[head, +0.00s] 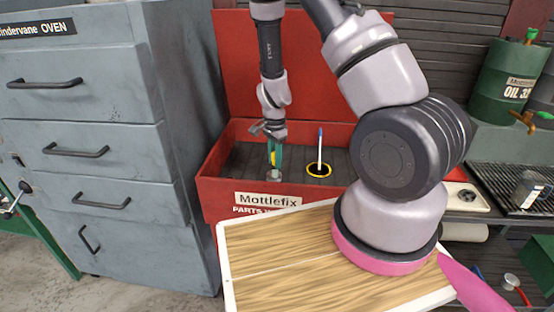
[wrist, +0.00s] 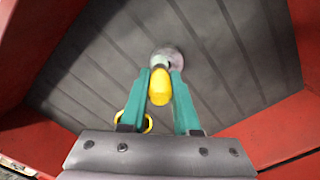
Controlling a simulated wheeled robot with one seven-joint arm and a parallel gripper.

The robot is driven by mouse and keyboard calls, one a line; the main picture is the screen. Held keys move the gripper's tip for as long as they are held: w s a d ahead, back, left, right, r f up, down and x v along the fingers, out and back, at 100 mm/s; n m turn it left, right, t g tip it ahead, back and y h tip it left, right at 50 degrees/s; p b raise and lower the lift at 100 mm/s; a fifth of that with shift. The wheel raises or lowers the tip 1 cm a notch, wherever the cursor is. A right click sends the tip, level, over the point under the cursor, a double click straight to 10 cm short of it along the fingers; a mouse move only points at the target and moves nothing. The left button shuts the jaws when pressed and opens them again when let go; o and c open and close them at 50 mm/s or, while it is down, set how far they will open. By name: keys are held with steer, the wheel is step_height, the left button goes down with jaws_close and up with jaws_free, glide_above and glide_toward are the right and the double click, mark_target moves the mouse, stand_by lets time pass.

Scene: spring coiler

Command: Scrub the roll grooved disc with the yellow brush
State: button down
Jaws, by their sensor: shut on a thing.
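My gripper (head: 275,152) points down into the red parts washer. Its teal fingers are shut on the yellow brush (wrist: 160,88), which also shows between them in the head view (head: 272,159). A small grey round piece, seemingly the roll grooved disc (wrist: 170,55), is at the brush's far end, over the washer's dark ribbed floor. It also shows below the fingers in the head view (head: 274,175). The brush covers part of it, and I cannot tell whether the two touch.
The red parts washer (head: 222,188) has raised walls and an open lid behind. A yellow-rimmed black round piece (head: 319,171) with an upright white-and-blue stick is right of my gripper. A grey drawer cabinet (head: 95,150) stands left; a wooden-topped board (head: 290,265) lies in front.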

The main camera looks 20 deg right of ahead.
steer(key=shift+w+a, duration=0.2)
steer(key=shift+a, duration=0.3)
steer(key=shift+w+a, duration=0.2)
steer(key=shift+a, duration=0.25)
steer(key=shift+s+d+f, duration=0.1)
steer(key=shift+s+d, duration=0.25)
steer(key=shift+d, duration=0.4)
steer(key=shift+s+d+f, duration=0.1)
steer(key=shift+s+d, duration=0.2)
steer(key=shift+d, duration=0.45)
steer(key=shift+w+a+r, duration=0.1)
steer(key=shift+w+a, duration=0.25)
steer(key=shift+a, duration=0.4)
steer(key=shift+w+a+r, duration=0.1)
steer(key=shift+w+a, duration=0.2)
steer(key=shift+a, duration=0.45)
step_height(320, 180, up, 7)
